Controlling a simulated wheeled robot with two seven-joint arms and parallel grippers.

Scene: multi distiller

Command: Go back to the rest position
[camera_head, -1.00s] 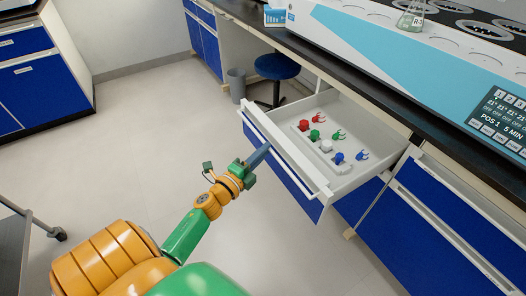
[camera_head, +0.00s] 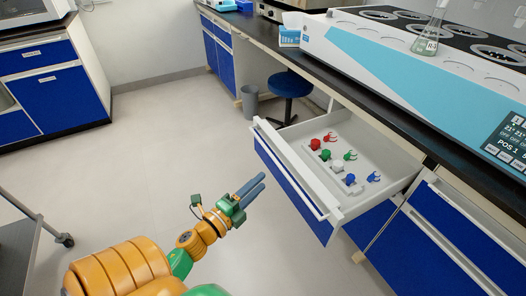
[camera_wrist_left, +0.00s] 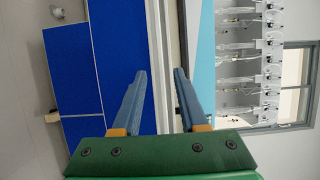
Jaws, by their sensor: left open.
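My left gripper (camera_head: 252,187) is in front of the open drawer, apart from it, with its two blue-grey fingers pointing to the upper right. In the left wrist view its fingers (camera_wrist_left: 160,98) are spread, with nothing between them. The open drawer (camera_head: 290,158) holds several red, green, white and blue clips. My right gripper is not in view.
The bench (camera_head: 345,97) runs along the right and carries a white and light-blue machine (camera_head: 375,60) with a flask (camera_head: 428,38). A stool (camera_head: 290,85) and a bin (camera_head: 249,100) stand behind the drawer.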

